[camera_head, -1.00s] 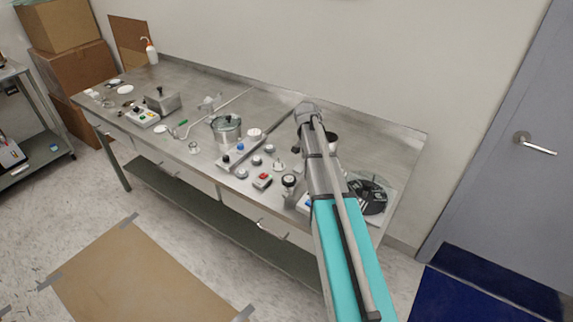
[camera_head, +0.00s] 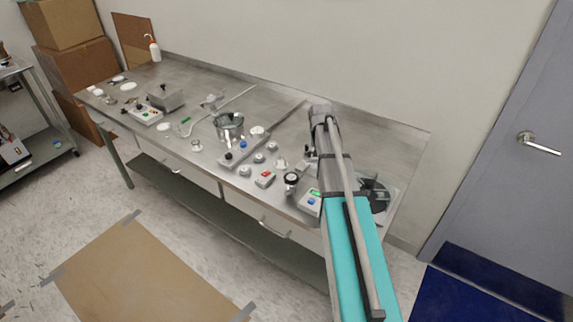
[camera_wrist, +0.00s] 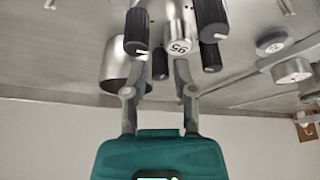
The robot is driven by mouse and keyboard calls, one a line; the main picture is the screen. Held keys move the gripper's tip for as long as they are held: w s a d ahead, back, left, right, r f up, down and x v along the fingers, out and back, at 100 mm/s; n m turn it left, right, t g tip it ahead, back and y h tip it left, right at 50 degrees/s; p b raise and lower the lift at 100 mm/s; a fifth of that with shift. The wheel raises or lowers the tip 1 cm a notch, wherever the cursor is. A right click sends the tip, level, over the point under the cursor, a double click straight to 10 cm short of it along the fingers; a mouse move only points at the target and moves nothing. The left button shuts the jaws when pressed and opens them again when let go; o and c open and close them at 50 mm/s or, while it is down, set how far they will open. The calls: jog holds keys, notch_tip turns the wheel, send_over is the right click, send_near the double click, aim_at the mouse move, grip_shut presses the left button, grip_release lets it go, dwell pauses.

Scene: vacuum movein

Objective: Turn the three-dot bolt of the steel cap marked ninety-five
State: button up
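The steel cap marked 95 (camera_wrist: 179,45) shows at the top middle of the wrist view. Several black bolt knobs surround it: one at upper left (camera_wrist: 136,30), one at upper right (camera_wrist: 211,18), one at lower right (camera_wrist: 210,56) and one at lower left (camera_wrist: 160,64). Some carry white marks, but I cannot make out any dots. My gripper (camera_wrist: 162,68) is open, with its fingers apart on either side of the lower-left knob in this view. I cannot tell whether they touch it. In the head view my arm hides the gripper and most of the cap.
A steel cup (camera_wrist: 114,66) stands close to the left finger in the wrist view. Round grey-and-white pieces (camera_wrist: 291,70) lie to the right.

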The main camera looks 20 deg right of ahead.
jog(key=shift+n+y, duration=0.65)
jog(key=shift+n, duration=1.05)
jog(key=shift+n+y, duration=0.65)
jog(key=shift+n, duration=1.05)
jog(key=a+p+v, duration=0.1)
jog(key=p+v, duration=1.2)
jog(key=v, duration=0.1)
jog(key=s+a+f+m+g, duration=0.1)
jog(key=s+a+m+g, duration=0.1)
jog(key=s+a, duration=1.3)
jog(key=shift+s+a+g+h, duration=0.3)
jog(key=shift+a+g, duration=0.2)
jog(key=shift+a, duration=1.45)
jog(key=shift+f, duration=0.1)
